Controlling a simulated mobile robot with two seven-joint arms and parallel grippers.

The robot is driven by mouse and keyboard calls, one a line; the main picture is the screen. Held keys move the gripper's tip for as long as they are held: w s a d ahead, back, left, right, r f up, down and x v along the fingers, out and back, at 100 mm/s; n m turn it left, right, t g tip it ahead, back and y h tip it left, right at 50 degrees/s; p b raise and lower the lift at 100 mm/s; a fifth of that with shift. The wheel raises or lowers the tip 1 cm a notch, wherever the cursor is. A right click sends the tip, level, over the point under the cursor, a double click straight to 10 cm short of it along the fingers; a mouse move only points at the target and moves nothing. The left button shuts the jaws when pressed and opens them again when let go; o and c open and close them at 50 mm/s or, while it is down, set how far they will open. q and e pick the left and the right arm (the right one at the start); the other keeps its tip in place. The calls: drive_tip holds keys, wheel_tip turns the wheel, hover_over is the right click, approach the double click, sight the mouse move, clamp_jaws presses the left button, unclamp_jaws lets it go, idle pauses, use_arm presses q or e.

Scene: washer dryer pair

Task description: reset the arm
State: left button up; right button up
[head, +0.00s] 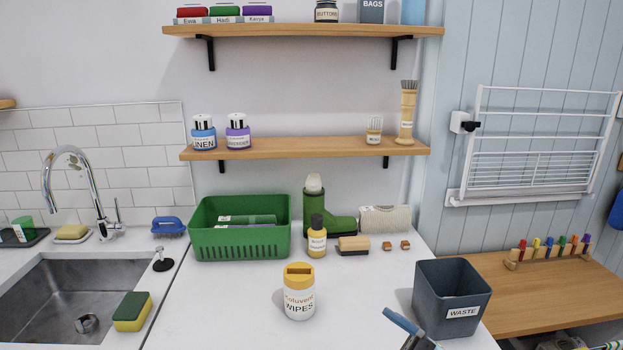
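At the bottom edge of the head view, left of and below the waste bin, a blue bar-like piece (402,322) shows with a dark grey part beside it. It looks like the end of my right gripper (414,338), cut off by the picture's edge. I cannot tell whether the blue piece is a finger or something held. My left gripper and arm are not in view.
A wipes tub (300,299) stands on the white counter, with the grey waste bin (452,300) to its right. Behind are a green basket (243,243), a labelled bottle (317,240) and a brush (353,246). A sink (65,300) is at left.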

drive_tip(key=s+d+f+m+t+h, duration=0.2)
drive_tip(key=d+f+m+h, duration=0.1)
drive_tip(key=f+m+h, duration=0.4)
drive_tip(key=s+d+f+m+t+h, duration=0.2)
drive_tip(key=f+m+h, duration=0.3)
drive_tip(key=f, duration=0.4)
drive_tip(key=s+d+f+m+t+h, duration=0.1)
drive_tip(key=d+f+m+t+h, duration=0.15)
drive_tip(key=f+m+h, duration=0.4)
drive_tip(key=s+d+f+m+g, duration=0.1)
drive_tip(key=s+f+m+g, duration=0.3)
drive_tip(key=s+f, duration=0.55)
use_arm(q)
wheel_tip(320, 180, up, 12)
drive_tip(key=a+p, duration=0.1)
drive_tip(key=p, duration=1.3)
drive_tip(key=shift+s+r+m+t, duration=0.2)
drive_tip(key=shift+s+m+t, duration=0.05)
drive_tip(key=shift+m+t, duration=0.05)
use_arm(e)
wheel_tip(320, 180, up, 12)
drive_tip(key=d+n, duration=0.1)
